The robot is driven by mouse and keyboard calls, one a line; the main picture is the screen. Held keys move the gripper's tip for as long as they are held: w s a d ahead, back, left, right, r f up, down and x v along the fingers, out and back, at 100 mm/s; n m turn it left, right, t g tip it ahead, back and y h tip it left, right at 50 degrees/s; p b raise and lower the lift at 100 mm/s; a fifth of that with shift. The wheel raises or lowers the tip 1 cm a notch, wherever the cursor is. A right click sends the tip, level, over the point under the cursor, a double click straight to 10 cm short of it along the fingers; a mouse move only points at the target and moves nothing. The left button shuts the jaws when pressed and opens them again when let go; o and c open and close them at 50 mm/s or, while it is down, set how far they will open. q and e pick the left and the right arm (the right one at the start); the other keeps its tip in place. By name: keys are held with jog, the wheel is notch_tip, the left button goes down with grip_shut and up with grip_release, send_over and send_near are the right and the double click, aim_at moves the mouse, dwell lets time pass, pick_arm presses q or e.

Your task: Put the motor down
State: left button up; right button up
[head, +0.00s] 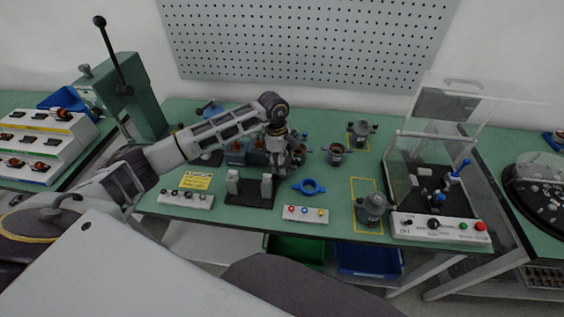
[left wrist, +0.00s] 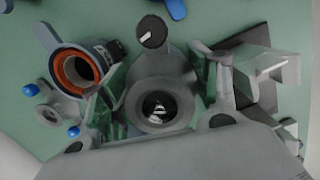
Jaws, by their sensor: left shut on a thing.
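My left gripper (head: 290,150) is low over the middle of the green table. In the left wrist view its fingers (left wrist: 160,100) are closed around a grey round motor (left wrist: 158,82) with a dark centre. In the head view the gripper and arm hide most of this motor. I cannot tell whether its underside touches the table. One similar grey motor (head: 372,205) stands in the front yellow outline, and another (head: 362,130) is at the back one. My right gripper is not in view.
A black fixture with two pale uprights (head: 252,190) stands close in front of the gripper. A button box (head: 305,214) is at the front edge. A clear-walled test station (head: 440,226) stands at right.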

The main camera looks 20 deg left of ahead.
pick_arm(q)
jog(key=shift+f, duration=0.35)
jog(key=shift+f, duration=0.1)
jog(key=o, duration=1.3)
jog(key=r, duration=0.4)
jog(key=a+r, duration=0.1)
jog(key=r, duration=0.3)
jog(key=r+b, duration=0.1)
jog(key=r, duration=0.3)
jog(key=shift+s+a, duration=0.1)
jog(key=shift+a, duration=0.15)
jog(key=shift+o, duration=0.4)
